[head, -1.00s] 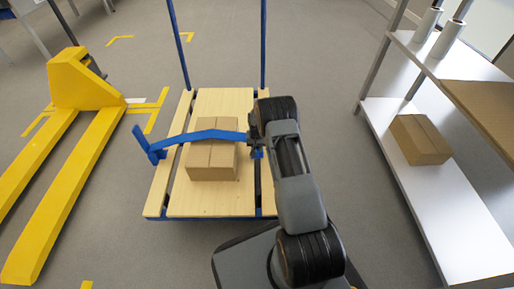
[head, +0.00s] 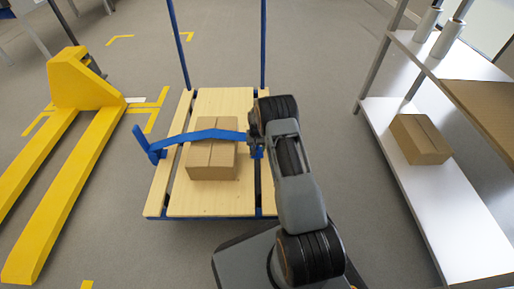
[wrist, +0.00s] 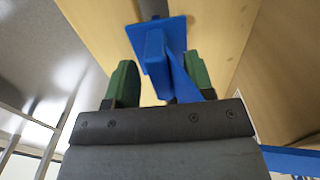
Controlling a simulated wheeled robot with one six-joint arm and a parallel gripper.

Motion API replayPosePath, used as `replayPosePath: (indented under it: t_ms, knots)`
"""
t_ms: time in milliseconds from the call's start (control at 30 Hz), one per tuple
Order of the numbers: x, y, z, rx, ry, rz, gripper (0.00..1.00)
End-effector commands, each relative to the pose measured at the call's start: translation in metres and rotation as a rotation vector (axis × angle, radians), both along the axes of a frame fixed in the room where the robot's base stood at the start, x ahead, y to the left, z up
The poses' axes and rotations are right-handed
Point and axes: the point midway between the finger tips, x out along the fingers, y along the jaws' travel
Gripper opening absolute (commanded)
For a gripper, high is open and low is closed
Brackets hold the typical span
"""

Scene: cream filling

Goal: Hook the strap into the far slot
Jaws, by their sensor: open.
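The blue strap (head: 205,135) arches over a cardboard box (head: 212,160) on the wooden deck of a cart (head: 205,205). Its left end stands up as a blue tab (head: 150,148) near the left slot. Its right end is by the right slot (head: 259,190), partly hidden by my arm. In the wrist view, the strap's blue end plate (wrist: 155,58) lies against the deck over a dark slot (wrist: 152,8). My gripper (wrist: 160,80) is open, its green fingers on either side of the blue end piece. I cannot tell whether the hook is seated.
A yellow pallet jack (head: 75,85) stands left of the cart. A metal shelf (head: 425,195) with another box (head: 420,139) stands at the right. Blue posts (head: 263,45) rise at the cart's far side. Grey floor lies open between cart and shelf.

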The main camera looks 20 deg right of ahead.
Motion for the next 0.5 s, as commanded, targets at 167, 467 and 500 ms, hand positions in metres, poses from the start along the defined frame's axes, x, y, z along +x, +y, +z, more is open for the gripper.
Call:
replayPosePath:
  t_ms: [167, 467, 500]
  knots:
    - [0.001, 0.000, 0.035, -0.001, -0.003, 0.000, 0.49]
    - [0.001, 0.000, 0.095, -0.001, -0.003, 0.000, 0.49]
    - [0.001, 0.000, 0.101, -0.001, -0.003, 0.000, 0.49]
